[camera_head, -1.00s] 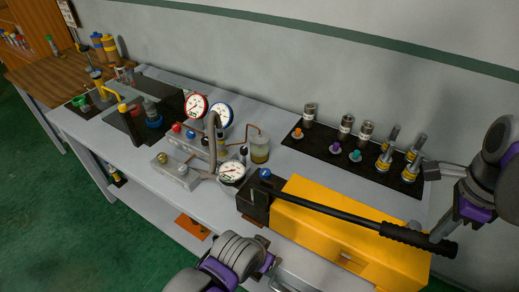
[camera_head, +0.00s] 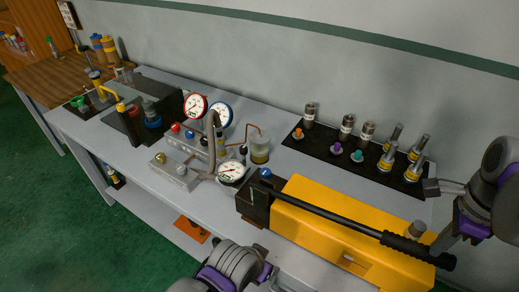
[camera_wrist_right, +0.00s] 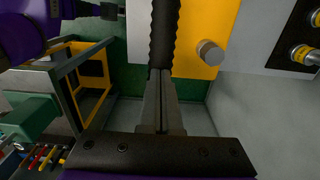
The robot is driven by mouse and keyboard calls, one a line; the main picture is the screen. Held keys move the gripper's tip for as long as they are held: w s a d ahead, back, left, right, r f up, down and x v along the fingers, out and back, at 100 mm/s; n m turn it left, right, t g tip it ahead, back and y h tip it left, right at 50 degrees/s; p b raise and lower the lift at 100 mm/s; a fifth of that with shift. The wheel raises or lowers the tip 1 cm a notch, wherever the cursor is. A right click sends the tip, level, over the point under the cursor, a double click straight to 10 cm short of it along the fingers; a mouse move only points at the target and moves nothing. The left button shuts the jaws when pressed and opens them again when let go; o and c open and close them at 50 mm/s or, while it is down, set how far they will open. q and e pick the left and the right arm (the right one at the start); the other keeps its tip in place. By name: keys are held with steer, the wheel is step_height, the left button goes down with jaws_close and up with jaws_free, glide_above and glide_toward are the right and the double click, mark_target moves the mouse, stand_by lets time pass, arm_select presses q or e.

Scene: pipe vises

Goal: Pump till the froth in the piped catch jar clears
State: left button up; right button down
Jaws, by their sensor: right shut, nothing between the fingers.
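The catch jar (camera_head: 260,148) stands mid-bench, clear with amber liquid low inside and a thin copper pipe at its top. Froth is too small to make out. The yellow hand pump (camera_head: 350,255) lies at the front right. Its long black lever (camera_head: 330,218) slopes low over the body and ends in a ribbed grip (camera_head: 405,246). My right gripper (camera_head: 438,248) is shut and empty, its fingertips at the grip's end; the right wrist view shows the grip (camera_wrist_right: 164,40) just beyond the closed fingers (camera_wrist_right: 160,112). My left arm shows at the bottom edge, its fingertips unclear.
Dial gauges (camera_head: 195,105) and a valve manifold (camera_head: 175,172) stand left of the jar. A black mat (camera_head: 335,153) with metal fittings lies behind the pump. A silver cap (camera_head: 416,229) stands on the pump body near the lever's end. The wall rises close behind the bench.

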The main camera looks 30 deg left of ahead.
steer(key=shift+d+f+b, duration=0.15)
steer(key=shift+f+b, duration=0.45)
steer(key=shift+f, duration=0.6)
steer(key=shift+d+f+b, duration=0.1)
steer(key=shift+f+b, duration=0.5)
steer(key=shift+f, duration=0.55)
arm_select(q)
steer(key=f, duration=0.2)
steer(key=shift+s+f, duration=0.35)
steer(key=shift+s, duration=0.05)
arm_select(e)
steer(key=r+p, duration=0.1)
steer(key=r, duration=0.1)
steer(key=r+p, duration=0.2)
steer(key=r, duration=0.1)
steer(key=r+p, duration=0.2)
steer(key=shift+a+r, duration=0.3)
steer(key=shift+a, duration=0.1)
arm_select(q)
steer(key=w+r+t+p, duration=0.1)
steer(key=w+r+p, duration=0.2)
steer(key=r, duration=0.9)
steer(key=w, duration=0.2)
steer(key=shift+w+p, duration=0.3)
steer(key=shift+p, duration=0.1)
arm_select(e)
step_height(320, 180, up, 8)
steer(key=a, duration=0.2)
steer(key=shift+w+f, duration=0.15)
steer(key=shift+f, duration=0.05)
